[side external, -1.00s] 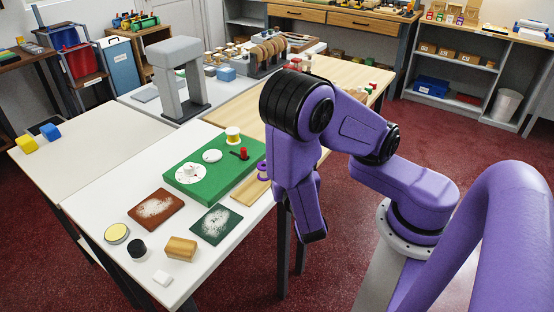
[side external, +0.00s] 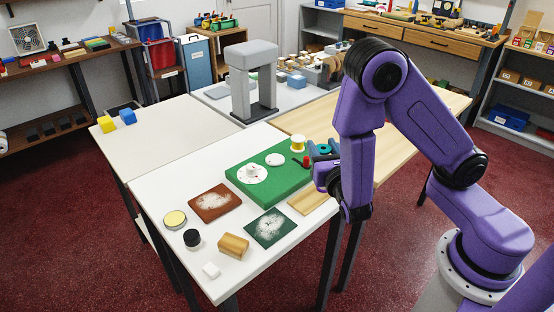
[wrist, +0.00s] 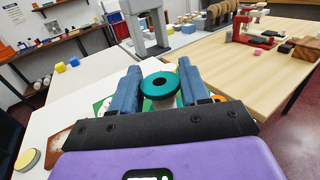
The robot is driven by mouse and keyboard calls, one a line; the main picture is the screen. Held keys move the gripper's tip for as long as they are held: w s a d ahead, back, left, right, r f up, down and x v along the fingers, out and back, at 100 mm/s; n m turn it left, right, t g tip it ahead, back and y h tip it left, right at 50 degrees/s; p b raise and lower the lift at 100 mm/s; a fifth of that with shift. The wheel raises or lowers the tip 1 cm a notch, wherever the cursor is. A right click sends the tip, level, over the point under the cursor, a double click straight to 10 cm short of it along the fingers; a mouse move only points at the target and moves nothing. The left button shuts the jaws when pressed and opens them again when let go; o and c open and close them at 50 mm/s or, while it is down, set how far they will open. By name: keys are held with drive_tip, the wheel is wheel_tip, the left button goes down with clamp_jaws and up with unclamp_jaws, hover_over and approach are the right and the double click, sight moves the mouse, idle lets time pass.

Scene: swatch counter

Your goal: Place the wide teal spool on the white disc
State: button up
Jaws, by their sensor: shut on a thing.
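The wide teal spool (wrist: 149,87) is gripped between the two blue fingers of my gripper (wrist: 158,70) in the wrist view, its round top with a dark centre hole facing up. In the side view the teal spool (side external: 323,148) shows at the right end of the green board (side external: 277,192), partly hidden by my fingers. A small plain white disc (side external: 275,160) lies on the board, left of my gripper. I cannot tell whether the held spool touches anything below.
A yellow spool (side external: 297,145) and a small red piece (side external: 307,161) stand on the board close to my gripper. A brown mat (side external: 214,201), a dark green mat (side external: 270,227) and a wooden block (side external: 233,245) lie in front. A grey arch (side external: 240,85) stands behind.

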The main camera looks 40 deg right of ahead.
drive_tip(key=w+d+r+n+t+y, duration=0.1)
drive_tip(key=w+d+r+n+y, duration=0.1)
drive_tip(key=w, duration=0.4)
hover_over(275, 158)
drive_tip(key=s, duration=0.2)
drive_tip(key=f, duration=0.8)
drive_tip(key=shift+w, duration=0.2)
drive_tip(key=shift+w+f, duration=0.6)
drive_tip(key=shift+f, duration=0.1)
drive_tip(key=shift+w+f, duration=0.1)
drive_tip(key=shift+f, duration=1.55)
drive_tip(key=shift+f, duration=0.2)
drive_tip(key=o, duration=1)
drive_tip(key=shift+r, duration=0.15)
